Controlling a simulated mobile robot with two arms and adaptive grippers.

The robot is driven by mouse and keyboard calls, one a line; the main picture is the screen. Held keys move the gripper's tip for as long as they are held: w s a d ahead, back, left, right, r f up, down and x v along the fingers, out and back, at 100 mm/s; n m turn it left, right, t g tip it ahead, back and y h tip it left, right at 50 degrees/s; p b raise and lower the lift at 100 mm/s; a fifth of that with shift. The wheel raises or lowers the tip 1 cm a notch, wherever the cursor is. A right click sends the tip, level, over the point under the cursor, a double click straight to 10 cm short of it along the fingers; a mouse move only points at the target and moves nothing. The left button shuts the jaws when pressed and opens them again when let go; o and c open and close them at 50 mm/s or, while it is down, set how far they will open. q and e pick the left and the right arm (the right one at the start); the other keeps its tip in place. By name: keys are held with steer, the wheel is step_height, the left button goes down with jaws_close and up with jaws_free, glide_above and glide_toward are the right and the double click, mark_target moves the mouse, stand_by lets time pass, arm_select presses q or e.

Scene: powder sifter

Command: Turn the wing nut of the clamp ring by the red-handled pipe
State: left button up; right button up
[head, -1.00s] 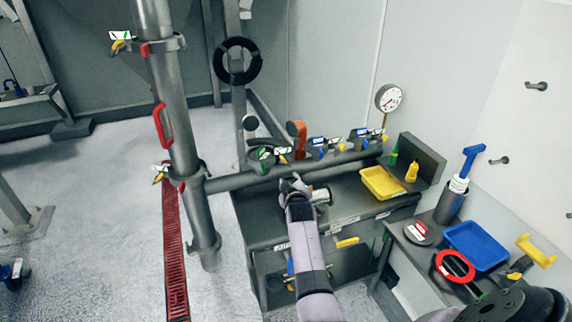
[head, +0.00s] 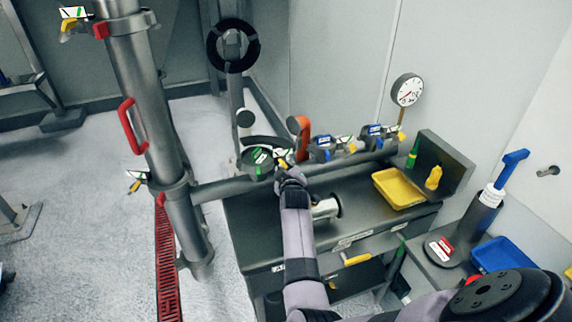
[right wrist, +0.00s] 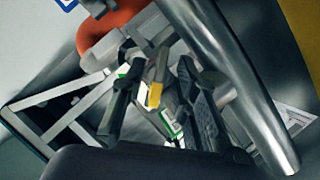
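My right gripper (head: 290,178) is at the clamp with green-marked tags (head: 258,160), beside the orange-red handle (head: 302,135) on the bench pipework. In the right wrist view my right gripper (right wrist: 160,105) is open, with one dark finger on each side of a yellow-tipped wing nut (right wrist: 155,95). I cannot tell whether the fingers touch it. The orange-red handle (right wrist: 108,30) curves behind. A vertical steel pipe (head: 150,105) with a red handle (head: 132,125) stands at left. It carries clamp rings with yellow wing nuts, the lower one (head: 135,185) and the upper one (head: 68,25). My left gripper is out of view.
A horizontal pipe (head: 235,186) runs along the bench's back edge. More blue-tagged clamps (head: 322,148), a gauge (head: 407,90), a yellow tray (head: 397,189) and a yellow bottle (head: 433,177) are to the right. A steel pipe (right wrist: 225,70) passes close to the fingers in the wrist view.

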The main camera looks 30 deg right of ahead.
steer(key=shift+w+d, duration=0.1)
steer(key=shift+w, duration=0.15)
steer(key=shift+s+r, duration=0.15)
steer(key=shift+s, duration=0.1)
steer(key=shift+c, duration=0.5)
jaws_close()
steer(key=shift+w, duration=0.1)
